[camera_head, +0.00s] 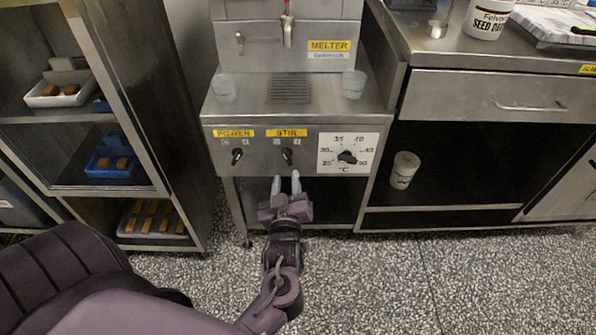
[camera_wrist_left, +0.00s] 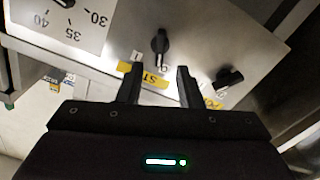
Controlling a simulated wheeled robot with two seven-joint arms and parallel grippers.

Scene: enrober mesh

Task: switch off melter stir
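The melter (camera_head: 330,110) is a steel unit with a sloped front panel. Its black STIR knob (camera_head: 287,156) sits under a yellow STIR label (camera_head: 286,133), mid-panel; I cannot tell which mark it points to. The STIR knob also shows in the left wrist view (camera_wrist_left: 160,42), just beyond the fingertips and roughly in line with the gap. My left gripper (camera_head: 286,180) is open and empty, just below and in front of this knob, apart from it. Its two fingers also show in the left wrist view (camera_wrist_left: 160,72). My right gripper is out of view.
The black POWER knob (camera_head: 237,156) is left of STIR, and the temperature dial (camera_head: 347,157) is right. Two cups (camera_head: 223,87) (camera_head: 354,84) stand on the melter's ledge. A rack (camera_head: 150,150) with trays stands at left; a steel counter (camera_head: 490,60) is at right.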

